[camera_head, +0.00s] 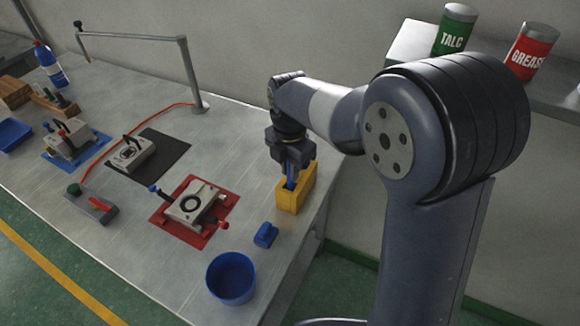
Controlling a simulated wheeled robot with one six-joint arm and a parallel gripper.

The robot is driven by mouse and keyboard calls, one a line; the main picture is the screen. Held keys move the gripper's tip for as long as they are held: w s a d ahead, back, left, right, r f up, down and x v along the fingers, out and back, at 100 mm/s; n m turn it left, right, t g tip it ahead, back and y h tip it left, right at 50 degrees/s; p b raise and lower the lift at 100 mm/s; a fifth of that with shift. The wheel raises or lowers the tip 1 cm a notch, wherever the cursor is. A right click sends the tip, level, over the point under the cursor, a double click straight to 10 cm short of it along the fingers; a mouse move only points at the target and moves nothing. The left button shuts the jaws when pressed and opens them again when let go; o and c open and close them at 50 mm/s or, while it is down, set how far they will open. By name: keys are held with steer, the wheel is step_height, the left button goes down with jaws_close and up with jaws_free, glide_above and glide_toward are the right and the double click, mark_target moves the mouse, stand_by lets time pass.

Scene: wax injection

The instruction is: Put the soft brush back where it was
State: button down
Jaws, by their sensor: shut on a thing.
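My gripper (291,167) points down over the open yellow holder (288,203) near the right end of the workbench. It is shut on a narrow blue thing (290,182), which appears to be the soft brush's handle. The blue handle stands about upright, and its lower end is hidden by the holder's front wall. I cannot tell whether it touches the holder's bottom. The brush's bristles are not visible.
A small blue block (265,235) and a blue cup (231,279) stand in front of the holder. A metal mould sits on a red mat (221,208) to its left. A mould on a black mat (172,164) lies farther left. The bench's right edge is close.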

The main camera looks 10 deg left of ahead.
steer(key=shift+f, duration=0.15)
steer(key=c, duration=1.4)
jaws_free()
step_height(320, 180, up, 12)
steer(key=shift+r, duration=0.15)
